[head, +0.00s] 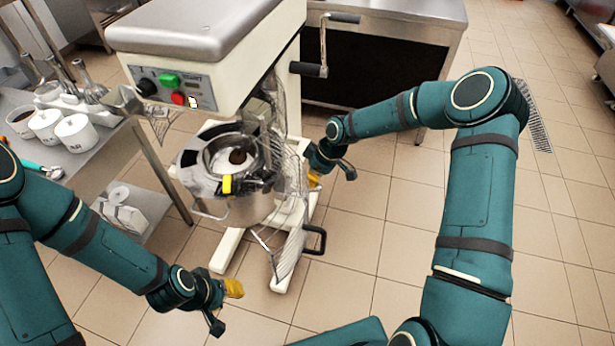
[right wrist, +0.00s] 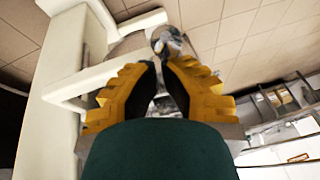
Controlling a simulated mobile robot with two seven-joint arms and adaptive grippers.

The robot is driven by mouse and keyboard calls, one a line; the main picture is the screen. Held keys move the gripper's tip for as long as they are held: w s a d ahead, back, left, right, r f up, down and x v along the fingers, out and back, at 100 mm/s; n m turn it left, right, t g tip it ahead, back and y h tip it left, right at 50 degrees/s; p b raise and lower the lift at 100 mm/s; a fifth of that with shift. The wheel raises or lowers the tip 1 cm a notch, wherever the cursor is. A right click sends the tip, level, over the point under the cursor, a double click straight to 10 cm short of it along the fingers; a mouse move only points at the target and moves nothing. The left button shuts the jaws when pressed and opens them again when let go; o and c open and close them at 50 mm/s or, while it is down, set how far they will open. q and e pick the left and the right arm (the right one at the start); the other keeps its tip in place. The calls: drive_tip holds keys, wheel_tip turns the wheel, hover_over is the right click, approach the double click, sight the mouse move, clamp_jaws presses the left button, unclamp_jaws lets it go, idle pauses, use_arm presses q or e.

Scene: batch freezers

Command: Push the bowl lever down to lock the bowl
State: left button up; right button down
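The cream floor mixer holds a steel bowl (head: 245,210) in its cradle, with a dark round thing inside. On the mixer's right side a metal rod carries an upper black handle (head: 343,17) and a lower black grip (head: 309,69); I cannot tell which is the bowl lever. My right gripper (head: 314,180) is right of the bowl, well below those handles. In the right wrist view its yellow fingers (right wrist: 158,72) have a narrow empty gap between them. My left gripper (head: 234,288) is low in front of the mixer, away from the bowl; its finger gap is hidden.
A wire guard (head: 290,252) with a black handle hangs open beside the bowl, close to my right gripper. The mixer's cream feet (head: 226,250) stand on the tiles. A steel table (head: 20,103) with white tubs is left; a steel counter (head: 400,10) is behind.

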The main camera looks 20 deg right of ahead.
drive_tip(key=shift+y, duration=0.4)
drive_tip(key=shift+s+d+f+b, duration=0.2)
drive_tip(key=shift+d+f+b, duration=0.15)
drive_tip(key=shift+f, duration=0.25)
drive_tip(key=shift+s+d+f+b, duration=0.3)
drive_tip(key=shift+f+b, duration=0.1)
drive_tip(key=shift+f, duration=0.25)
drive_tip(key=shift+s+d+f+b, duration=0.15)
drive_tip(key=shift+d+f+b, duration=0.2)
drive_tip(key=shift+f, duration=0.25)
drive_tip(key=shift+s+d+f+b, duration=0.1)
drive_tip(key=shift+f+b, duration=0.6)
drive_tip(key=shift+f, duration=0.35)
